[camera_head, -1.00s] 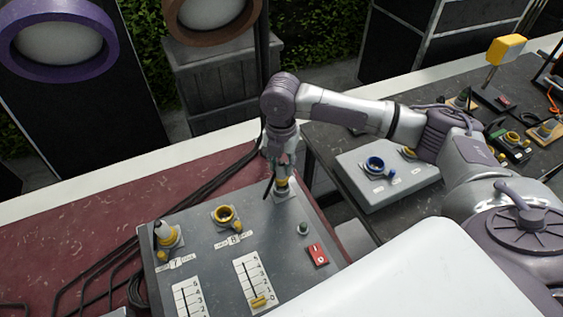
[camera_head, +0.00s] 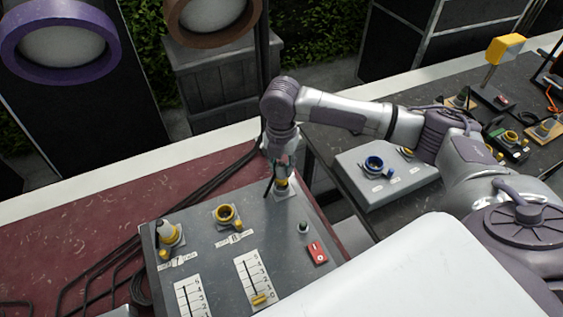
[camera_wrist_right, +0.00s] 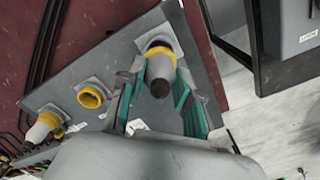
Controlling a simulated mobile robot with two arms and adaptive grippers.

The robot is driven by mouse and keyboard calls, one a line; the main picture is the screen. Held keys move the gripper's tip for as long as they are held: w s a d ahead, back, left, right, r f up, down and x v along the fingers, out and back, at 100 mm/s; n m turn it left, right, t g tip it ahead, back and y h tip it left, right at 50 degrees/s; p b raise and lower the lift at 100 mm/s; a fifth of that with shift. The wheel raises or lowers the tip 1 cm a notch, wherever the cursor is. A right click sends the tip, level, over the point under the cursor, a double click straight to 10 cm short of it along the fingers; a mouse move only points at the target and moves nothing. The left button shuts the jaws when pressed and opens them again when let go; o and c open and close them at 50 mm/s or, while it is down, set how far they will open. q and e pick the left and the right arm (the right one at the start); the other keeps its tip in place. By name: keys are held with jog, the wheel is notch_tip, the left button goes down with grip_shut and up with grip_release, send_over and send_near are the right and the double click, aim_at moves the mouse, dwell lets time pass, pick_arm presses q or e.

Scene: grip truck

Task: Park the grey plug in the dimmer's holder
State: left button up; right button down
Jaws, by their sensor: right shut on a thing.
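The dimmer (camera_head: 208,262) is a grey box with faders and numbered labels on the red table. My right gripper (camera_head: 281,171) is at the dimmer's far right corner, pointing down. In the right wrist view, the teal-padded fingers of the gripper (camera_wrist_right: 160,86) are on both sides of the grey plug (camera_wrist_right: 160,66), shut on it. The plug has a yellow collar and a dark cable end. It stands at a square plate, the holder (camera_wrist_right: 143,43), on the dimmer's corner; how deep it sits is hidden. My left gripper is not in view.
Another grey and yellow plug (camera_head: 168,235) is in socket 7. The yellow socket 8 (camera_head: 228,216) is open and empty. A red switch (camera_head: 317,253) and a small knob (camera_head: 303,228) are near the gripper. A second grey box (camera_head: 375,194) with a blue socket stands at right.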

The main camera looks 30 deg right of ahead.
aim_at(282, 172)
jog(key=shift+f, duration=1.65)
dwell(0.7)
jog(key=c, duration=0.7)
grip_release()
jog(key=o, duration=0.3)
jog(key=shift+r, duration=0.1)
jog(key=shift+r+p, duration=2.45)
jog(key=shift+p, duration=0.1)
